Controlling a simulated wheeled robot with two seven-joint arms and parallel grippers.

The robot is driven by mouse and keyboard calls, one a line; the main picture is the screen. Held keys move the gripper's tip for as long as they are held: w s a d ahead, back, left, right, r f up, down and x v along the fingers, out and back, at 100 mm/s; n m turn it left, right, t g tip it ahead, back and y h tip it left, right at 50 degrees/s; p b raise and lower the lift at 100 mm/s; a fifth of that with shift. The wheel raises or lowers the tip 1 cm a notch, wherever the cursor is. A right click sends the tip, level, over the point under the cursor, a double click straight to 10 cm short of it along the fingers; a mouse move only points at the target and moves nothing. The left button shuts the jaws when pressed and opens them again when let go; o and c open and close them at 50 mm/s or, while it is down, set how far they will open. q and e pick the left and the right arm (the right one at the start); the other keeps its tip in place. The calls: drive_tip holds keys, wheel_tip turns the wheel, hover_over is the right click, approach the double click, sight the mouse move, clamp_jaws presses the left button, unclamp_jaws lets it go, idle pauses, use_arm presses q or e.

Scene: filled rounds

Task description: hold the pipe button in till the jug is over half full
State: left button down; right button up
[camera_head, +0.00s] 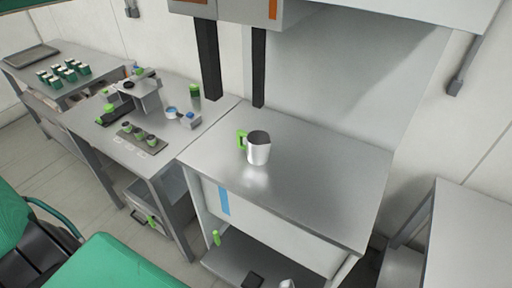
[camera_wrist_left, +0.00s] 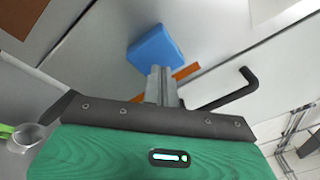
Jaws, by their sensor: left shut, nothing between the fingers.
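The jug (camera_head: 259,150) is silver with a green handle and stands upright on the metal table. It also shows at the left edge of the wrist view (camera_wrist_left: 22,138). Its fill level cannot be told. My left gripper (camera_wrist_left: 160,78) is shut and empty, its grey fingers pointing at a blue block (camera_wrist_left: 155,50), which may be the pipe button. I cannot tell whether the fingertips touch it. A black bent pipe (camera_wrist_left: 232,97) shows right of the fingers; whether it is the task's pipe is unclear. My right gripper is in neither view.
The metal table (camera_head: 325,185) is bare around the jug. An overhead cabinet (camera_head: 222,12) and dark posts (camera_head: 207,60) stand behind it. A side table on the left carries a small machine (camera_head: 140,95) and a dark tray with green-topped items (camera_head: 143,140).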

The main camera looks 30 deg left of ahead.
use_arm(q)
drive_tip(key=shift+w, duration=0.1)
drive_tip(key=shift+w+b, duration=0.4)
drive_tip(key=shift+w, duration=0.35)
drive_tip(key=shift+w+d, duration=0.1)
drive_tip(key=shift+w, duration=0.2)
drive_tip(key=shift+w+b, duration=0.3)
drive_tip(key=shift+w, duration=0.1)
idle(6.5)
